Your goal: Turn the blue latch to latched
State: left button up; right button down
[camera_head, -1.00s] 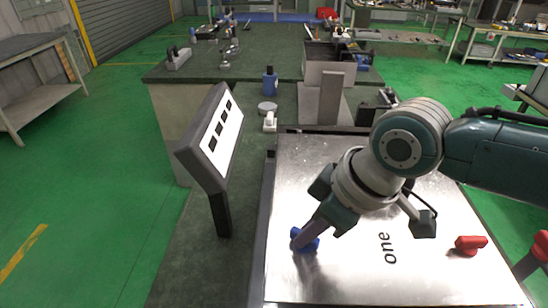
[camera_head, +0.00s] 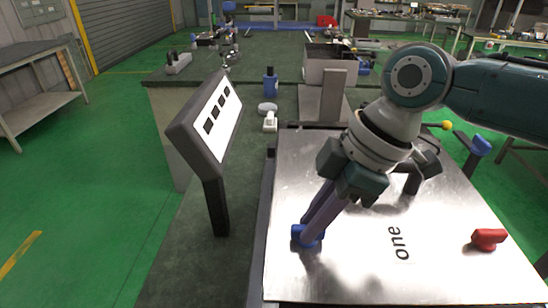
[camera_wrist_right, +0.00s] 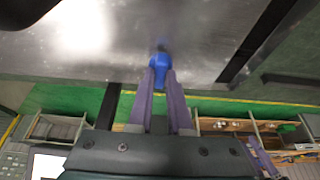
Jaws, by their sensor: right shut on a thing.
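The blue latch (camera_head: 299,235) sits on the left part of a shiny metal panel (camera_head: 350,285). My right gripper (camera_head: 311,230) reaches down to it from the upper right. Its two purple-grey fingers are shut on the latch, one on each side. In the right wrist view the blue latch (camera_wrist_right: 160,65) shows between the fingertips (camera_wrist_right: 160,80), against the metal surface. The fingers partly hide the latch, so its exact angle is hard to tell. My left gripper is not in view.
A red latch (camera_head: 488,239) stands on the right of the panel, past the printed word "one". A tilted sign (camera_head: 210,120) on a dark post stands left of the panel. A blue bottle (camera_head: 270,82) and a grey bin (camera_head: 330,68) are behind.

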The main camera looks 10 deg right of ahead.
dwell(0.3)
jog(key=c, duration=0.8)
grip_release()
jog(key=shift+c, duration=0.2)
jog(key=v, duration=1)
